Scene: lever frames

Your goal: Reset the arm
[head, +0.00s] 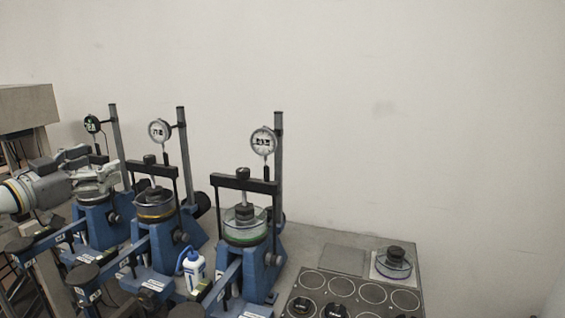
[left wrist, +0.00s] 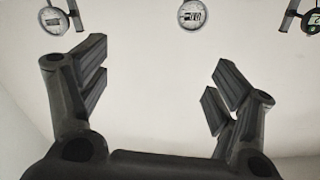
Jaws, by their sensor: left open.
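Three blue lever frames stand in a row on the bench in the head view: a near one (head: 257,268), a middle one (head: 162,243) and a far one (head: 97,225). Long lever arms reach toward the lower left, with dark round parts (head: 85,273) along them. My left gripper (head: 108,172) is at the far frame, in front of its upper part and partly hiding it. Whether it touches the frame is unclear. In the left wrist view its jaws (left wrist: 158,88) are wide apart, with only pale wall between them. My right gripper is not in view.
Dial gauges stand on posts above the frames: white (head: 263,141), white (head: 159,131) and dark (head: 92,123). A white bottle (head: 194,271) stands between the near and middle frames. A tray with round recesses (head: 341,286) and a clear dish (head: 394,263) are at right.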

